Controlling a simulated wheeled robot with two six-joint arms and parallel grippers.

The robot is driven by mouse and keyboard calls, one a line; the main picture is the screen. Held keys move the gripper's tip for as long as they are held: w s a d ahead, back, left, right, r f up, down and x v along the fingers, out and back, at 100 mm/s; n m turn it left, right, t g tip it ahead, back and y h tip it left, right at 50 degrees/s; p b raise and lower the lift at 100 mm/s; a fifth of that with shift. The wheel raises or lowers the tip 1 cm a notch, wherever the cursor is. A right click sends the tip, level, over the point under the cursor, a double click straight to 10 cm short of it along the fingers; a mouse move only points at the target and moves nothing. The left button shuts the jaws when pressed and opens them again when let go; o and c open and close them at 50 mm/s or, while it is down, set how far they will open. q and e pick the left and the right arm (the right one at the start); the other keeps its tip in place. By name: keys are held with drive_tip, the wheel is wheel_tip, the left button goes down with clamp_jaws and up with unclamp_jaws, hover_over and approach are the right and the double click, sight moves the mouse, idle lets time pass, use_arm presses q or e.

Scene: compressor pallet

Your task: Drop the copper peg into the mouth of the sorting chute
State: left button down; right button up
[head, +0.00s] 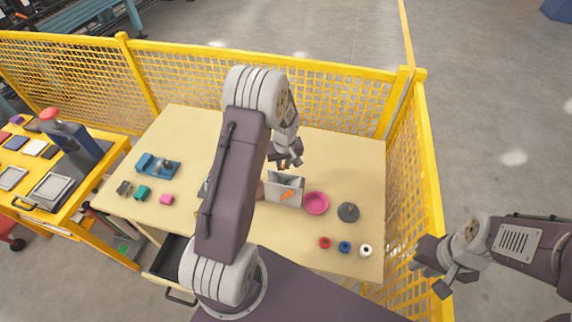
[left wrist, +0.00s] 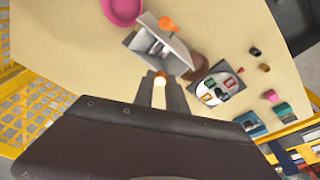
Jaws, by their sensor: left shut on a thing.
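My left gripper (head: 287,163) is above the table, just behind the chute in the head view. The peg's height over the mouth is unclear. My right gripper (head: 432,279) is empty, its fingers apart, outside the fence at the right.
A pink bowl (head: 316,204) stands right beside the chute, with a dark grey round part (head: 348,212) further right. A brown object (left wrist: 194,68) is beside the chute. Yellow mesh fence (head: 330,98) borders the table.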

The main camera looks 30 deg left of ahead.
use_arm(q)
drive_tip(key=shift+w+d+f+b, duration=0.2)
drive_tip(key=shift+d+f+b, duration=0.05)
drive_tip(key=shift+f+b, duration=0.15)
wheel_tip(320, 180, down, 5)
drive_tip(key=b, duration=0.4)
drive_tip(key=shift+a, duration=0.1)
drive_tip(key=shift+r, duration=0.1)
drive_tip(key=shift+r, duration=0.1)
drive_tip(key=c, duration=1.3)
unclamp_jaws()
drive_tip(key=r, duration=0.3)
drive_tip(key=s+d+r+b, duration=0.1)
drive_tip(key=r, duration=0.2)
drive_tip(key=r+b, duration=0.1)
drive_tip(key=r, duration=0.1)
drive_tip(key=shift+s+d+r, duration=0.15)
drive_tip(key=shift+r, duration=0.25)
